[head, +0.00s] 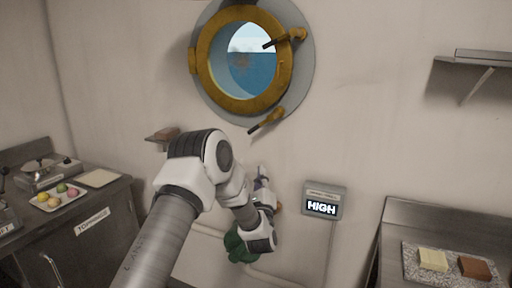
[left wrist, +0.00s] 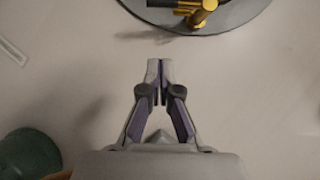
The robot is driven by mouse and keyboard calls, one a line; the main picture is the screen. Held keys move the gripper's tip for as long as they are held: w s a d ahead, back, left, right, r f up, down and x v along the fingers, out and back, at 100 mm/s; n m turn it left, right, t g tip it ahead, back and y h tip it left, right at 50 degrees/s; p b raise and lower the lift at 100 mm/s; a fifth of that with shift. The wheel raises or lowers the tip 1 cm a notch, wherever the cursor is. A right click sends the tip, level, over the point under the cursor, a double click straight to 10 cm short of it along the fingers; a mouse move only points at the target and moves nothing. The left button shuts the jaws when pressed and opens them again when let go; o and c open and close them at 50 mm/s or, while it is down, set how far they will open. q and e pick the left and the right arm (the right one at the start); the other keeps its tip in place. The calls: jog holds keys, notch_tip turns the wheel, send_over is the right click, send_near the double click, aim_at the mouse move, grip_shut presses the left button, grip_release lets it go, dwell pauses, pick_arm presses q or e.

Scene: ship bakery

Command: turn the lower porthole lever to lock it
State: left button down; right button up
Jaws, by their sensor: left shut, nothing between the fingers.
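The round porthole (head: 243,100) has a brass ring and a grey wall flange (head: 303,75). The lower porthole lever (head: 272,116) sits at the ring's lower right. Its dark handle points down and left. The upper lever (head: 287,38) sits at the upper right, its dark handle pointing left across the glass. My left gripper (head: 262,178) is below the lower lever, apart from it. In the left wrist view the left gripper (left wrist: 160,68) is shut and empty. A brass lever (left wrist: 203,12) shows above its tips, partly cut off. My right gripper is not in view.
A panel reading HIGH (head: 323,201) is on the wall to the right. A green object (head: 238,246) is low, partly behind my arm. A small shelf (head: 160,136) is left of the porthole, another (head: 478,58) at upper right. Counters stand on both sides.

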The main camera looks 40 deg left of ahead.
aim_at(263, 123)
pick_arm(q)
jog(key=shift+w, duration=0.1)
jog(key=s+a+r+p+x, duration=0.1)
jog(key=p+x, duration=0.2)
jog(key=x, duration=0.9)
jog(key=shift+s+r, duration=0.15)
jog(key=shift+r, duration=0.35)
jog(key=shift+a, duration=0.15)
jog(key=shift+a, duration=0.1)
